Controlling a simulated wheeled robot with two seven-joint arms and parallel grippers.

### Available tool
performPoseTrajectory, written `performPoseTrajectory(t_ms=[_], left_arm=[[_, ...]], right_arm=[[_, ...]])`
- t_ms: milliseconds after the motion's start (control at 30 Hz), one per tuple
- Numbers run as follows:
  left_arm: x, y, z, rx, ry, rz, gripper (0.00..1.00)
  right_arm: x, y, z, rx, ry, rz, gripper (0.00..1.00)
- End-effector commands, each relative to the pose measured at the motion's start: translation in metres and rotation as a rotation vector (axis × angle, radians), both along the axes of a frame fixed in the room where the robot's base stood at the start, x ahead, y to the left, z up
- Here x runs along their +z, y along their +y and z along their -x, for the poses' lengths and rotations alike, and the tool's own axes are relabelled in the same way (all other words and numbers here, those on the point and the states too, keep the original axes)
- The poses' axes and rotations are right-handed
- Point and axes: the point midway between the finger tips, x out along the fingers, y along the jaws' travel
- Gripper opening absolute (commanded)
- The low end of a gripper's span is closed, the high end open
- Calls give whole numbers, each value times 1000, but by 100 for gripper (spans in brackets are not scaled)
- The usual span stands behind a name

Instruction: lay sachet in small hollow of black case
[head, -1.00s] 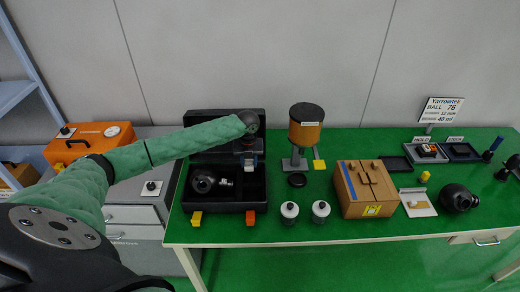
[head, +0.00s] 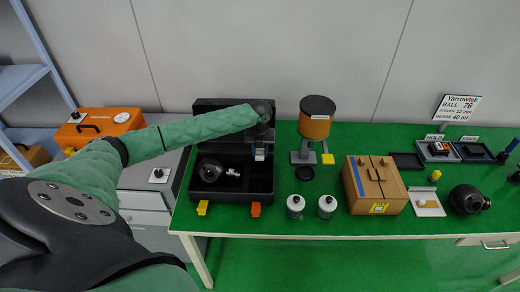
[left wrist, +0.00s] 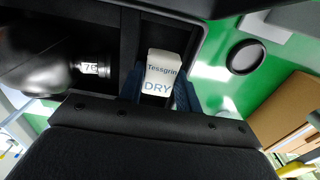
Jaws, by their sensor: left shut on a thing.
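The black case (head: 221,198) stands open on the green table, its lid raised at the back. Its larger left hollow holds a dark ball-shaped device with a pale label. My left gripper (head: 260,151) is over the right part of the case, shut on the sachet (head: 259,155). In the left wrist view the sachet (left wrist: 160,75) is white, lettered "Tessgrin DRY", between the two dark fingers (left wrist: 160,92). A black dividing wall of the case (left wrist: 129,45) lies left of it. I cannot tell whether the sachet touches the hollow's floor. My right gripper is not in view.

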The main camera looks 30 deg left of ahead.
Motion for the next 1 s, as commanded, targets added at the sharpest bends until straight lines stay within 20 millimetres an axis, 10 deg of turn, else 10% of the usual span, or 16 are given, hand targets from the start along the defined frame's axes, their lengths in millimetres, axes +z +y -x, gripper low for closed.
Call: performPoseTrajectory(t_ms=[967, 1000], left_arm=[[-51, 0, 0, 1, 0, 0, 12], [-51, 0, 0, 1, 0, 0, 35]], right_arm=[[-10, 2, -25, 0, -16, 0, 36], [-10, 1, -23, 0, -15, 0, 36]])
